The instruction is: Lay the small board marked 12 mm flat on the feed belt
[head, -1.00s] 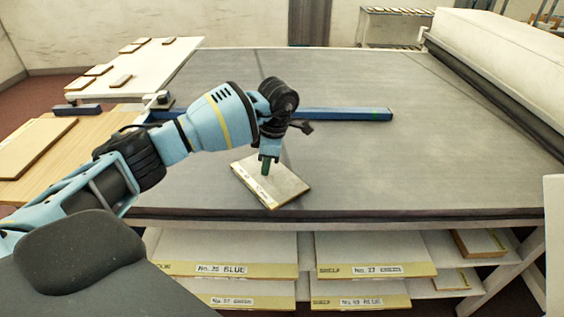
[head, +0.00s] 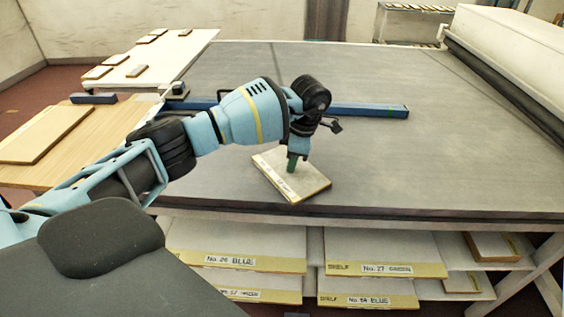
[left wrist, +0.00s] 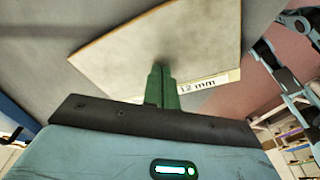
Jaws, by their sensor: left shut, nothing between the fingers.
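The small board (head: 312,186) lies flat on the grey feed belt (head: 420,165), near its front edge, turned at an angle. In the left wrist view the board (left wrist: 205,45) has a pale grey face and an edge label reading "12 mm" (left wrist: 198,86). My left gripper (head: 291,166) points down over the board with its green fingers shut and empty. The fingers (left wrist: 163,70) hide a little of the face and part of the label. I cannot tell whether the fingertips touch the board. My right gripper is not in view.
A blue bar (head: 370,110) lies across the belt behind my left gripper. A white roller housing (head: 515,50) stands at the right. A white table (head: 170,55) with several small boards is at the back left. Labelled shelf boards (head: 235,261) sit below. The belt's right half is clear.

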